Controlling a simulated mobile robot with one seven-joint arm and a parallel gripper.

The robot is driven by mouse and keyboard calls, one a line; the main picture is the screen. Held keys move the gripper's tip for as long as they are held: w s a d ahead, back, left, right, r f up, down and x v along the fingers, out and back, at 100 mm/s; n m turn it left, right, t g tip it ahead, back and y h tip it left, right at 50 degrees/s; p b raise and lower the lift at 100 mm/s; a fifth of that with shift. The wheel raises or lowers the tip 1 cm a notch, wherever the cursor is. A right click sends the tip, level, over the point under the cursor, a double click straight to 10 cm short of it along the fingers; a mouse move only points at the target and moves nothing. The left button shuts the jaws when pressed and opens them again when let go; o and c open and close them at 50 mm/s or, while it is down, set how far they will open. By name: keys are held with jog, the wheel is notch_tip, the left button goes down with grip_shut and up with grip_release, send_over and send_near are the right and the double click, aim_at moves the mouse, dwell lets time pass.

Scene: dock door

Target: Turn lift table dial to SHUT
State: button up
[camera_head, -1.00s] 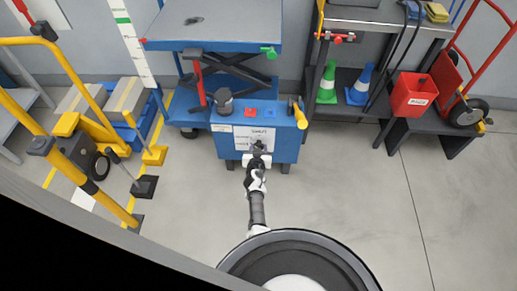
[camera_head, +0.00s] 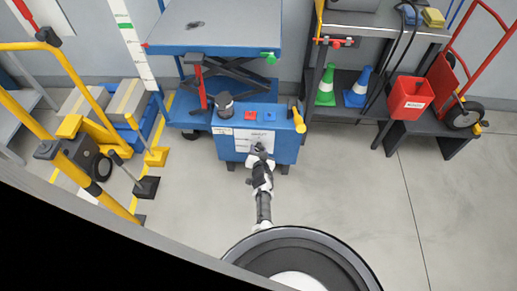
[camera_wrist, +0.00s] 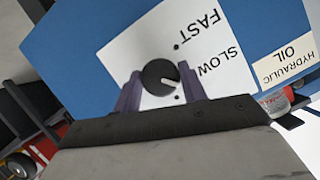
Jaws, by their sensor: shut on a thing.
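The lift table dial (camera_wrist: 161,77) is a round black knob with a white pointer line, on a white label plate (camera_wrist: 215,40) marked FAST and SLOW. The pointer aims to the right and slightly down in the wrist view, just below the word SLOW. No SHUT word is legible; my gripper hides the lower plate. My gripper (camera_wrist: 160,92) is shut on the dial, one finger on each side. In the head view my gripper (camera_head: 259,157) reaches the front of the blue control box (camera_head: 285,147), covering most of the dial.
The blue lift table (camera_head: 225,48) stands behind the box. A yellow-handled lever (camera_head: 298,120), a red button (camera_head: 249,115) and a dark round knob (camera_head: 224,103) are on the box top. A yellow railing (camera_head: 75,165) stands left.

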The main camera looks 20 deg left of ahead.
jog(key=shift+w+d+f+m+y, duration=0.1)
jog(key=shift+m+y, duration=1.6)
jog(key=shift+m, duration=1)
jog(key=o, duration=0.9)
jog(key=shift+o, duration=0.2)
jog(key=shift+p, duration=0.3)
